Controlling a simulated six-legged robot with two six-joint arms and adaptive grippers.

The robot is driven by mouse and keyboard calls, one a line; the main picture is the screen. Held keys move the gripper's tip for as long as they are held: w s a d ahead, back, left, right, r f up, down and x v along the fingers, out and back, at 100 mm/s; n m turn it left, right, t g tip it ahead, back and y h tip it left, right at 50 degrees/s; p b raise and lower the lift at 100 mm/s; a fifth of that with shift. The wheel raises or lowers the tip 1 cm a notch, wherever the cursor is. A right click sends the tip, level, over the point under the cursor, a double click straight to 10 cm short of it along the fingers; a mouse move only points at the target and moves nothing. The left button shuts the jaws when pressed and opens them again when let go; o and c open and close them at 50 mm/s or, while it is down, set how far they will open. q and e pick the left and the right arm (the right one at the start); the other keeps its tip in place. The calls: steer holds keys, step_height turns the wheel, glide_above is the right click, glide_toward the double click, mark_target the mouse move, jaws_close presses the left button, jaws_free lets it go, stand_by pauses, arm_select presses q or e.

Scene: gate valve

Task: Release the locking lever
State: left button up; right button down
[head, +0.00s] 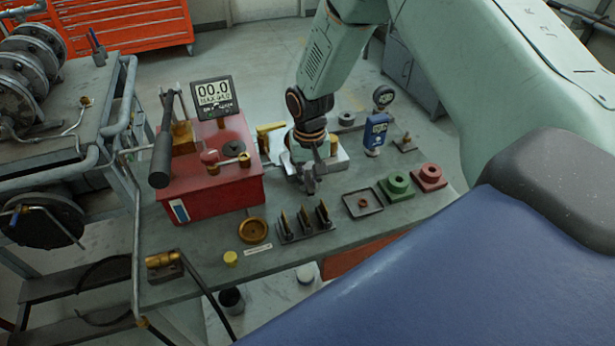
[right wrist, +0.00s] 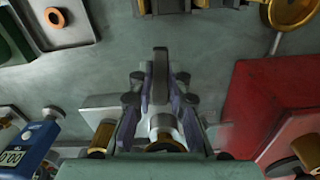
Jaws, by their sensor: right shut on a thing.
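My right gripper (head: 309,186) reaches down over the bench at a pale valve block (head: 340,160) with brass fittings. In the right wrist view, the fingers of my right gripper (right wrist: 160,98) are closed around an upright dark grey bar (right wrist: 160,72), which looks like the locking lever. A silver cylinder (right wrist: 162,122) sits between the fingers, below the bar in the picture. The pale block also shows beside the fingers (right wrist: 103,106). My gripper hides most of the lever in the head view. My left gripper is not in view.
A red pump box (head: 210,165) with a long black handle and a display (head: 213,92) stands left. A blue gauge (head: 376,132) stands right. A rack (head: 306,228), a small tray (head: 362,204), a green block (head: 396,188) and a red block (head: 429,177) lie in front.

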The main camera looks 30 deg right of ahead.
mark_target(311, 184)
steer(key=shift+d+n, duration=0.3)
steer(key=shift+n, duration=0.5)
steer(key=c, duration=1.3)
jaws_free()
steer(key=shift+r, duration=0.1)
step_height(311, 184, up, 12)
steer(key=shift+f, duration=0.1)
steer(key=shift+s, duration=0.1)
